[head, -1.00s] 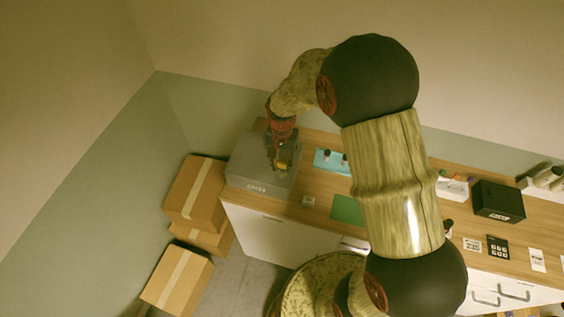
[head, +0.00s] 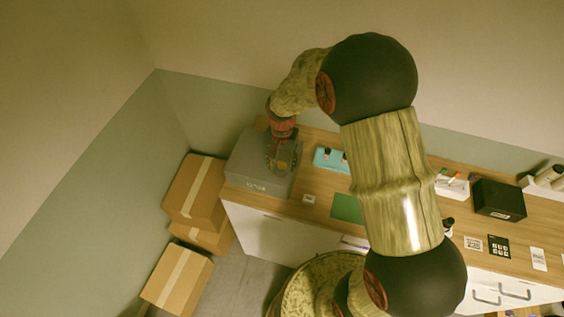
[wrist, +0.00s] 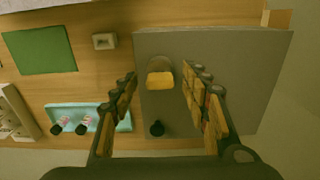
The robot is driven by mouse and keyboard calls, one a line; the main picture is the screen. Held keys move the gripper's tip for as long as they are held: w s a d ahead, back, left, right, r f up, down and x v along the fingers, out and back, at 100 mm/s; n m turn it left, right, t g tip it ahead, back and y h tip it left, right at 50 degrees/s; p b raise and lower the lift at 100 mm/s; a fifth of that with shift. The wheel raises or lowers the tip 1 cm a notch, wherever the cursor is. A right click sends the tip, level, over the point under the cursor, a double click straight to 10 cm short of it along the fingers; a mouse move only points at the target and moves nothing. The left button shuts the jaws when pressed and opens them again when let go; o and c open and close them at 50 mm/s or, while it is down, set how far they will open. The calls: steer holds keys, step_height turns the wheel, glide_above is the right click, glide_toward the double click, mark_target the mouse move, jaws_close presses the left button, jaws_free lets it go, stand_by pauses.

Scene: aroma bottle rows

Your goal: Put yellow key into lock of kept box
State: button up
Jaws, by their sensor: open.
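A grey box (head: 250,163) with lettering on its front stands at the left end of the counter. In the wrist view the grey box (wrist: 245,85) fills the right half. The yellow key (wrist: 160,81) shows as a small yellow block over the box's top face. I cannot tell how deep it sits in any lock, and the lock itself is not clearly seen. My gripper (wrist: 159,74) is open, with a finger on each side of the key and a gap to both. In the head view my gripper (head: 281,164) is over the box.
A black knob (wrist: 157,128) is on the box near the key. A light blue tray (head: 327,160) with small bottles, a small white block (head: 309,198) and a green mat (head: 347,208) lie to the right. A black box (head: 498,200) stands farther right. Cardboard boxes (head: 193,190) are on the left.

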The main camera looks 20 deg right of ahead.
mark_target(282, 162)
step_height(282, 162, up, 12)
stand_by(0.6)
steer(key=shift+n, duration=0.3)
steer(key=s+f+n+t+b, duration=0.2)
steer(key=s+n+t+b, duration=0.3)
steer(key=s+b, duration=1.6)
steer(key=shift+s+f+n+t, duration=0.3)
steer(key=shift+s+n, duration=0.25)
steer(key=shift+n, duration=0.25)
